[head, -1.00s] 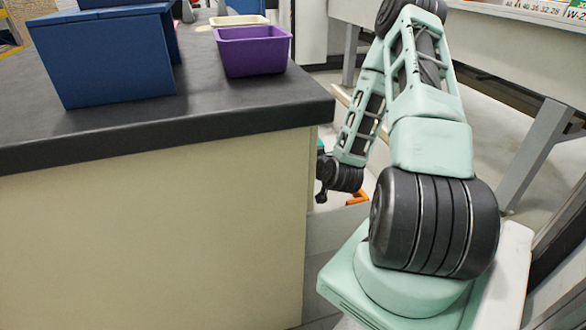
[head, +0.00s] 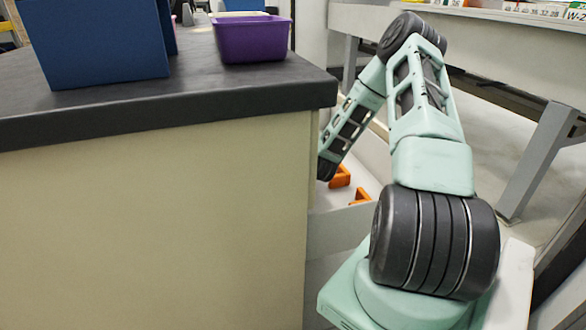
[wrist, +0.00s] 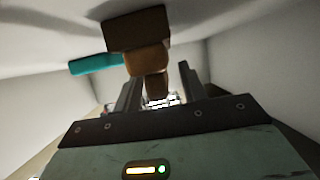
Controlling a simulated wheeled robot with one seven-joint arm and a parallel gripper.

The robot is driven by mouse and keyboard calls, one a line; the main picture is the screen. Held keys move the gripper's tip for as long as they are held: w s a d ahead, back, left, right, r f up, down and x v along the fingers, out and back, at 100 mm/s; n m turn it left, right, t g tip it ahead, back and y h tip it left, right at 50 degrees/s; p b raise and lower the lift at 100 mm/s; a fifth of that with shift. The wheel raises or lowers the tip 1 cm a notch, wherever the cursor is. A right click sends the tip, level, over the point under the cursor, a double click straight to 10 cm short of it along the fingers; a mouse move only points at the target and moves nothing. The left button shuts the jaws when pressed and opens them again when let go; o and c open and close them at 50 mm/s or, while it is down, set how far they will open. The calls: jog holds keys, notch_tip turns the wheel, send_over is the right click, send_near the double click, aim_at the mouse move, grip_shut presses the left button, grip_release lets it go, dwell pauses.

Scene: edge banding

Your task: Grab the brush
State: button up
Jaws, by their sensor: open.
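In the wrist view, my gripper (wrist: 157,74) is open, with its two dark fingers apart inside a pale-walled drawer. Brown-orange blocky pieces (wrist: 147,58) lie in a line ahead of and between the fingers, with no clear grip on them. A teal bar (wrist: 96,64) lies to their left. I cannot tell which of these is the brush, as no bristles show clearly. In the head view, the gripper is hidden behind the counter's corner, and orange pieces (head: 361,195) show in the drawer (head: 338,222).
The dark counter (head: 200,95) stands left of my arm, its corner close to the arm. A blue box (head: 95,45) and a purple bin (head: 252,40) stand on it. A grey-legged bench (head: 540,160) is at the right. The drawer walls (wrist: 255,65) surround my gripper.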

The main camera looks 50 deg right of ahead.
grip_shut()
